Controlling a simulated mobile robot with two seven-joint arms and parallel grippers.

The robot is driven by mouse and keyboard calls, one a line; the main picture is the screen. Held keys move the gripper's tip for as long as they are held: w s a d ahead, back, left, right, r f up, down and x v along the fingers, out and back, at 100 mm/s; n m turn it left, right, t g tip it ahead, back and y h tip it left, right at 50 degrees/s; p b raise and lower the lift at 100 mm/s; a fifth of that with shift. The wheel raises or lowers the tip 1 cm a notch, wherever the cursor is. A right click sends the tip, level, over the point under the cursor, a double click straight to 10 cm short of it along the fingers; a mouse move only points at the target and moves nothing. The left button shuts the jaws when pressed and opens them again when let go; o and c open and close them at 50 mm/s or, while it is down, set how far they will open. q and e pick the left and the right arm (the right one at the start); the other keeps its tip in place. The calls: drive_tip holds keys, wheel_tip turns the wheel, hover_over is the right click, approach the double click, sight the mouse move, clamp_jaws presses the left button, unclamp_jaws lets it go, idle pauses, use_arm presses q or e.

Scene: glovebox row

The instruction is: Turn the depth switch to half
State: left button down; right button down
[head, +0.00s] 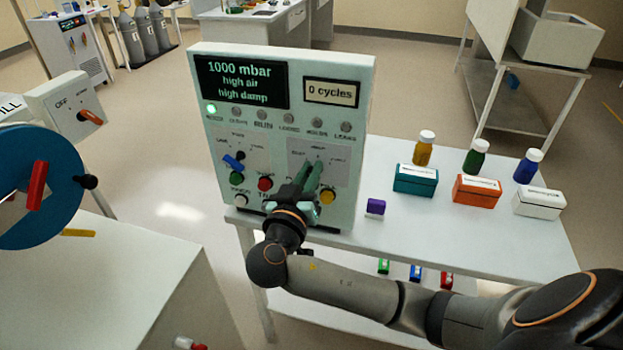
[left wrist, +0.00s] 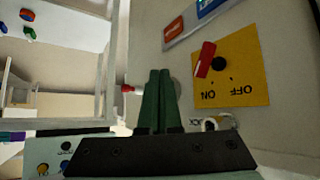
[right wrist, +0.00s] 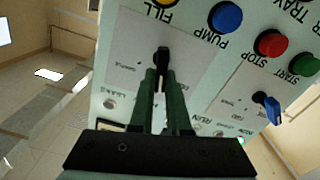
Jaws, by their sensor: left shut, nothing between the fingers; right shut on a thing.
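The pale green control panel (head: 290,70) stands on a white table. Its right-hand switch plate (head: 335,172) carries a dark switch handle (right wrist: 161,57), which shows between my fingertips in the right wrist view. My right gripper (head: 312,172) is shut on that handle and hides most of it in the head view. The plate's small position labels are too blurred to read. A blue switch handle (head: 234,161) is on the panel's left plate. My left gripper (left wrist: 159,75) is shut and empty in its wrist view; the head view does not show it.
Green, red, white and yellow buttons (head: 327,196) sit below the plates. The display (head: 240,82) reads 1000 mbar, high air, high damp. Bottles and boxes (head: 415,180) stand on the table's right. My left gripper is near a yellow ON/OFF plate (left wrist: 240,85) with a red handle.

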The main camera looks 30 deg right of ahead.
drive_tip(key=shift+a+f+n, duration=0.1)
drive_tip(key=shift+f+n, duration=0.05)
drive_tip(key=shift+n, duration=0.25)
use_arm(q)
drive_tip(key=shift+p, duration=0.3)
use_arm(e)
drive_tip(key=shift+w+n, duration=0.1)
drive_tip(key=shift+n, duration=0.6)
drive_tip(key=c, duration=0.9)
unclamp_jaws()
